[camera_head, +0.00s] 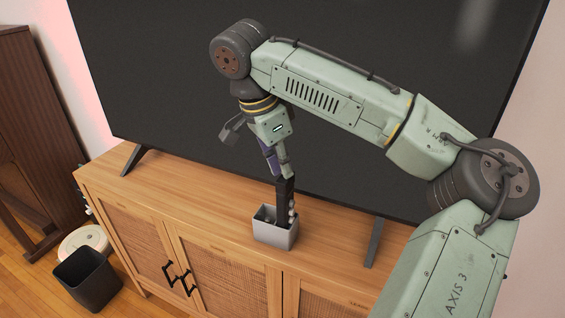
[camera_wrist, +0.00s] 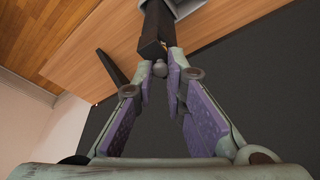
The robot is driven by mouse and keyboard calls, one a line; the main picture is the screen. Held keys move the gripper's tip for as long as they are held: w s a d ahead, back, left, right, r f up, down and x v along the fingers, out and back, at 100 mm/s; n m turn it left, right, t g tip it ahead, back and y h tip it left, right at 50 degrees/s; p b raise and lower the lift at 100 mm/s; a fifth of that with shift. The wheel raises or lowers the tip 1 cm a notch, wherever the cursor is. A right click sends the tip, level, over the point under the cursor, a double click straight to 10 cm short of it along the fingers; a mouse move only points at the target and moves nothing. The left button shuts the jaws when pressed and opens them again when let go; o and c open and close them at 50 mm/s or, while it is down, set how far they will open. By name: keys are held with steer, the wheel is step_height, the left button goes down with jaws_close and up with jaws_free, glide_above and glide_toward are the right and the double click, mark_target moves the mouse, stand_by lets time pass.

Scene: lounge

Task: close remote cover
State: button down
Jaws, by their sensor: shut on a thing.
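A dark, slim remote (camera_head: 284,194) stands upright in a small grey open box (camera_head: 268,234) on the wooden cabinet. Small pale bumps show along its right side. My gripper (camera_head: 284,172) is above the box, pointing down, with its fingertips shut at the top end of the remote. In the wrist view, the fingertips of my gripper (camera_wrist: 161,70) close in at the end of the dark remote (camera_wrist: 156,30), and a small grey rounded piece shows between them. The grey box (camera_wrist: 184,8) is partly cut off there. I cannot tell the remote's cover apart or how it sits.
A large dark television (camera_head: 330,120) stands close behind the box and my arm. Its feet (camera_head: 374,243) rest on the cabinet (camera_head: 175,205). The cabinet top left of the box is clear. A black bin (camera_head: 88,280) and a round white device (camera_head: 84,241) are on the floor.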

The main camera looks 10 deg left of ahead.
steer(key=c, duration=1.6)
jaws_free()
steer(key=shift+r, duration=0.1)
steer(key=v, duration=0.7)
steer(key=shift+r, duration=0.15)
